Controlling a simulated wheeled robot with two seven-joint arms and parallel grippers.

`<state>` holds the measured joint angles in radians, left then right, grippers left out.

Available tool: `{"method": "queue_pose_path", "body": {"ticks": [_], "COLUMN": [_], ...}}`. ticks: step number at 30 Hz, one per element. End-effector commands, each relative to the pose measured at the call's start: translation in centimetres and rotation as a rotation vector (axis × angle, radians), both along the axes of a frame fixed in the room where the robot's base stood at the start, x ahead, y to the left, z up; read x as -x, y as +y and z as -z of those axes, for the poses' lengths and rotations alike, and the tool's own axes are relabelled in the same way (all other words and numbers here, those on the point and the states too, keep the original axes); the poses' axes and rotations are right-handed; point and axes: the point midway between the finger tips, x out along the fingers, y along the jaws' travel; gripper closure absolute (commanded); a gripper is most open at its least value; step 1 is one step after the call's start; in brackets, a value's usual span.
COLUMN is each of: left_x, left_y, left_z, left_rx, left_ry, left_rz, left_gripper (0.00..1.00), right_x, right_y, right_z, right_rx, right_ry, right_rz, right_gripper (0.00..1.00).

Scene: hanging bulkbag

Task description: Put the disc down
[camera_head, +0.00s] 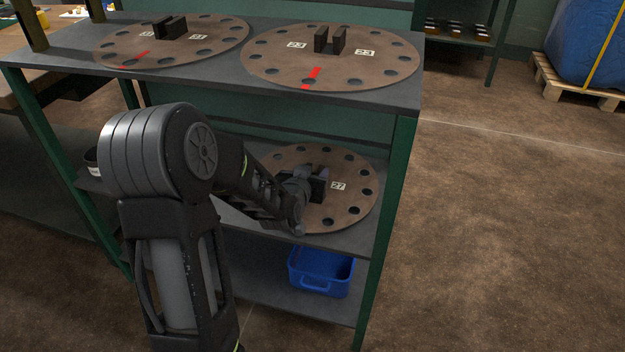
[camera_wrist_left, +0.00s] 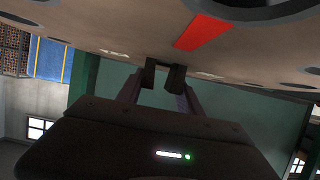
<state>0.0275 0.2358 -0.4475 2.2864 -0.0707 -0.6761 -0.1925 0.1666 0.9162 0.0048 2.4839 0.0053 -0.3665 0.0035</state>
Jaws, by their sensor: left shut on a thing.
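A brown round disc (camera_head: 336,206) with a ring of dark holes and a white label reading 27 is at the middle shelf (camera_head: 352,246) of the rack. It looks about level; I cannot tell whether it rests fully on the shelf. My left gripper (camera_head: 312,186) reaches over it from the left and is shut on its dark central handle. The arm hides the disc's left front part. In the left wrist view the disc (camera_wrist_left: 120,30) fills the top, with a red mark on it, and my left gripper (camera_wrist_left: 163,76) is at the handle. My right gripper is not in view.
Two similar discs with upright handles lie on the top shelf (camera_head: 232,74), a left one (camera_head: 115,48) and a right one (camera_head: 375,72). A blue bin (camera_head: 321,272) stands on the lowest shelf. A green post (camera_head: 390,190) bounds the right. Open floor (camera_head: 510,220) lies beyond.

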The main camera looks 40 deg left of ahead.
Motion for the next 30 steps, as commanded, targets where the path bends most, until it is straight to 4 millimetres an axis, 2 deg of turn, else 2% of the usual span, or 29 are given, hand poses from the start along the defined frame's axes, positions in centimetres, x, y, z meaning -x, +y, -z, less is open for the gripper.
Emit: {"method": "queue_pose_path", "body": {"ticks": [3,16,17,24,30], "left_x": [-0.09,-0.11,0.00,0.00,0.01], "left_y": [0.08,0.06,0.02,0.02,0.01], "left_z": [1.33,1.65,1.82,1.78,1.77], "left_rx": [-0.002,-0.002,0.001,0.001,0.001], "left_ry": [-0.006,-0.008,-0.001,-0.001,-0.001], "left_rz": [-0.001,0.000,0.000,0.000,0.000], "left_gripper": [1.00,1.00,0.55,0.35,0.35], "right_x": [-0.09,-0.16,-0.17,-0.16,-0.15], "right_y": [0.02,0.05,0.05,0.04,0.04], "right_z": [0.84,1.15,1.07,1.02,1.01], "right_rx": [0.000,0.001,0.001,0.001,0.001], "right_ry": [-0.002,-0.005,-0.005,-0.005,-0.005], "right_rz": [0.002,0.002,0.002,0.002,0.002], "right_gripper": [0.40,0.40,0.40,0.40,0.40]}}
